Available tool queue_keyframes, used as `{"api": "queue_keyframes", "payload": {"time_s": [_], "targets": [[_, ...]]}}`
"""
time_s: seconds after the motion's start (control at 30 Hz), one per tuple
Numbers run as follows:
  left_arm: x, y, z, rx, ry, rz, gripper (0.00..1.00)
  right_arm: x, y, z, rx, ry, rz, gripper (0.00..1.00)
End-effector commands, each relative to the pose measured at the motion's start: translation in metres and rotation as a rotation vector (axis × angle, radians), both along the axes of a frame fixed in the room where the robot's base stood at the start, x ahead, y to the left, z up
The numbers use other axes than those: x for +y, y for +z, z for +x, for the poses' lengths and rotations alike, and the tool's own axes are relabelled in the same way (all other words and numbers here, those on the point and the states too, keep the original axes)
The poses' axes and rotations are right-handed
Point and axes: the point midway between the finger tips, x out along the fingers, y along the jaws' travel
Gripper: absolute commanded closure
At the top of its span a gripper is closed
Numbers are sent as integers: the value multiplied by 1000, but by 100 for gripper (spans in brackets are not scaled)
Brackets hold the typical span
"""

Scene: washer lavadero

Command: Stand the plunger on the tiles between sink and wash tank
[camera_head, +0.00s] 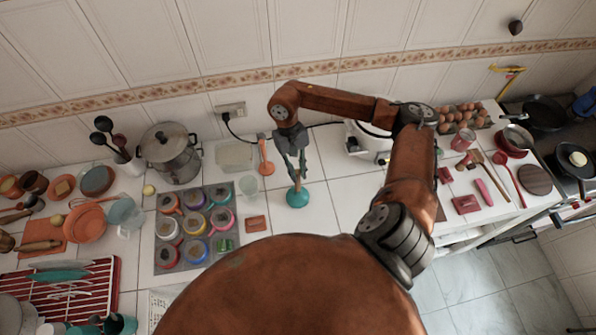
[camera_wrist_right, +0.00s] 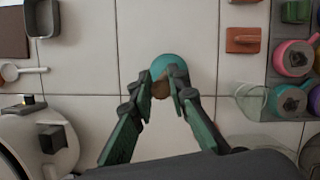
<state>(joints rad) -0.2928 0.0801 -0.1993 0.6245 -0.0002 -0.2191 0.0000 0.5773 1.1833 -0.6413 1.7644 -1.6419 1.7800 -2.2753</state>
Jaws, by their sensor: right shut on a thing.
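The plunger (camera_head: 298,197) has a teal cup, which points down over the white tiled counter in the head view. In the right wrist view the plunger's teal cup (camera_wrist_right: 167,65) shows just beyond the fingertips. My right gripper (camera_head: 297,176) points down and is shut on the plunger's short brown handle. It also shows in the right wrist view (camera_wrist_right: 173,86), its two green-sided fingers closing around the handle. The plunger looks about upright. I cannot tell whether its cup touches the tiles. My left gripper is not in view. I cannot make out the sink or wash tank for sure.
A tray of colourful mugs (camera_head: 227,245) and a clear glass (camera_head: 248,186) stand left of the plunger. A red-brown block (camera_head: 256,224) lies near it. An orange-handled utensil (camera_head: 265,160) and a grey container (camera_head: 234,155) lie behind. Bare tiles (camera_head: 340,200) extend to the right.

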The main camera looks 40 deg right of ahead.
Motion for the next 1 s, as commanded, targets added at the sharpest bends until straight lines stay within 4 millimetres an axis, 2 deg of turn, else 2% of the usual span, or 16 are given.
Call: {"api": "queue_keyframes", "payload": {"time_s": [0.03, 0.23, 0.5, 0.53, 0.7, 0.8, 1.0], "targets": [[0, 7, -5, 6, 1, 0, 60, 1, -1, 0, 1, -2, 2, 100], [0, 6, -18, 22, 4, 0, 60, 0, -10, 1, -2, -1, -1, 100], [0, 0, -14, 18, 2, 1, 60, 0, -13, 1, -2, -1, -1, 100], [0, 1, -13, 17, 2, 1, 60, 0, -13, 0, -2, -1, -1, 83], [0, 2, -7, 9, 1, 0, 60, 0, -12, 0, -2, -1, -1, 72], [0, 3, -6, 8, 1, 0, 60, 0, -12, 1, -2, -1, -1, 67], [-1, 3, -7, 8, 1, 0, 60, 0, -12, 1, -2, -1, -1, 67]]}}
